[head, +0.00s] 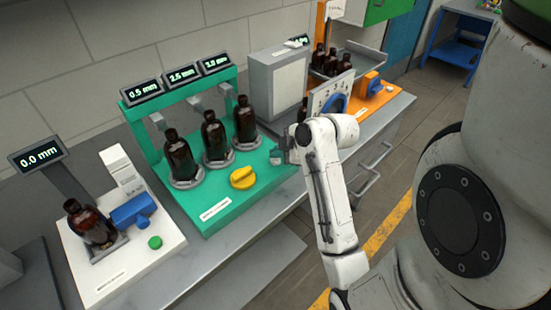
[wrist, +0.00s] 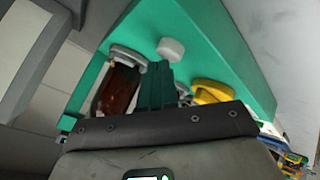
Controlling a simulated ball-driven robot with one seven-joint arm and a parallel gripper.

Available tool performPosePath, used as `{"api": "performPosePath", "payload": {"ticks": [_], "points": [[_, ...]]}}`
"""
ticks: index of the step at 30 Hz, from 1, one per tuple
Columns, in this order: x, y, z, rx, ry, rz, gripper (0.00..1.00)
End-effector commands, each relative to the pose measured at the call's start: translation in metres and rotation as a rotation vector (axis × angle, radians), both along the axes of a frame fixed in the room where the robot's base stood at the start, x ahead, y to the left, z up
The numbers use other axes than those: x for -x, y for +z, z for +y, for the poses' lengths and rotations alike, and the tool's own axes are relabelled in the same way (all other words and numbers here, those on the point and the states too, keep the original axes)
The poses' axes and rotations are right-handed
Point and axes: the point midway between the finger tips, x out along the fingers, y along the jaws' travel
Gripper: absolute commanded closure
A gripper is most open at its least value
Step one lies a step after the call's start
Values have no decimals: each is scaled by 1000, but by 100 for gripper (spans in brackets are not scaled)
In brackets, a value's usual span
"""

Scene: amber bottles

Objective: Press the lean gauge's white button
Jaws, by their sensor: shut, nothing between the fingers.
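The green gauge stand (head: 190,218) on the bench holds three amber bottles (head: 215,138) on grey rings, under displays reading 0.5, 2.5 and 2.0 mm. Its label is too small to read. The white button (head: 276,161) is at the stand's right end, right beside my gripper (head: 281,151). In the wrist view the white button (wrist: 171,50) shows whole, just beyond the dark fingertips of my gripper (wrist: 158,70). The fingers are shut and empty. I cannot tell whether they touch the button. A yellow knob (head: 242,178) sits on the stand, left of the button.
A white station (head: 150,265) at left has a bottle, a blue clamp, a green button (head: 155,242) and a 0.0 mm display. A grey box (head: 276,85) and a dial panel (head: 318,97) stand behind my arm. An orange station (head: 400,101) is further right.

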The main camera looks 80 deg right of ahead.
Motion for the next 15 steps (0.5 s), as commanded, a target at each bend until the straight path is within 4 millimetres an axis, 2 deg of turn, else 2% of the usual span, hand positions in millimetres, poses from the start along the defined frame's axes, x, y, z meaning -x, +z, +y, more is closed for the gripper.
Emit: {"api": "performPosePath", "payload": {"ticks": [15], "points": [[0,-5,0,-1,1,1,100]]}}
